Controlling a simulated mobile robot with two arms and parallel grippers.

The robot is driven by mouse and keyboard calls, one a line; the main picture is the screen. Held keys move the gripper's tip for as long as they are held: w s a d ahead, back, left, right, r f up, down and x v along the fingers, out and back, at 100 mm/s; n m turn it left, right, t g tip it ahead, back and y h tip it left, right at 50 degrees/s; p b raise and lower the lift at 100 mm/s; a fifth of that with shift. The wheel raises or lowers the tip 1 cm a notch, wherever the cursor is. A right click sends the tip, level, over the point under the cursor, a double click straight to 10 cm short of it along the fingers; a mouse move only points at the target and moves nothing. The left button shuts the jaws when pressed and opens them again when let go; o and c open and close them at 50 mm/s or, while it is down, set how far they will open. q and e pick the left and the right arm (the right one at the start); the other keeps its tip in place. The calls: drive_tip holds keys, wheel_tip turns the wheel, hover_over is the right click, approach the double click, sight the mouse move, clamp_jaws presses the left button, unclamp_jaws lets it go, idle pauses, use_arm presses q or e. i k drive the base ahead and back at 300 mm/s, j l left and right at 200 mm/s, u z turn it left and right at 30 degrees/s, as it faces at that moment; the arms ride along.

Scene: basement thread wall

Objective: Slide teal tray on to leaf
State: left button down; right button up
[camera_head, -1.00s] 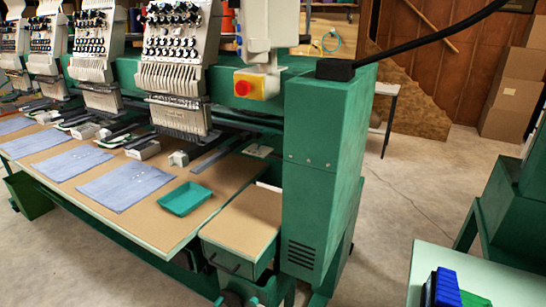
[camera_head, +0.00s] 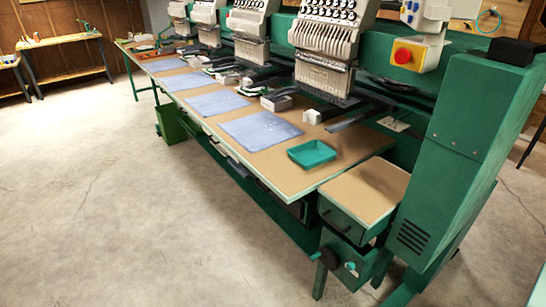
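The teal tray (camera_head: 311,154) is a shallow, empty-looking rectangular dish. It sits on the brown tabletop of the long embroidery machine (camera_head: 283,177), near that table's right end. The leaf looks to be the smaller brown-topped panel (camera_head: 366,189) just right of the tray, in front of the green end column; it is bare. A narrow gap or seam separates it from the main table. Neither of my grippers is in view.
The green end column (camera_head: 470,110) rises right of the leaf. Blue cloth pieces (camera_head: 261,130) lie along the table to the left. A crank or knob (camera_head: 328,258) sticks out below the leaf. Open concrete floor (camera_head: 130,200) fills the left and front. Workbenches (camera_head: 62,60) stand far left.

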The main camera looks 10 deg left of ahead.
sight(308, 155)
drive_tip(key=z, duration=0.35)
drive_tip(key=i+j+z, duration=0.1)
drive_tip(key=j+z, duration=0.2)
drive_tip(key=i+j+z, duration=0.1)
drive_tip(key=j+z, duration=0.5)
drive_tip(key=i, duration=0.05)
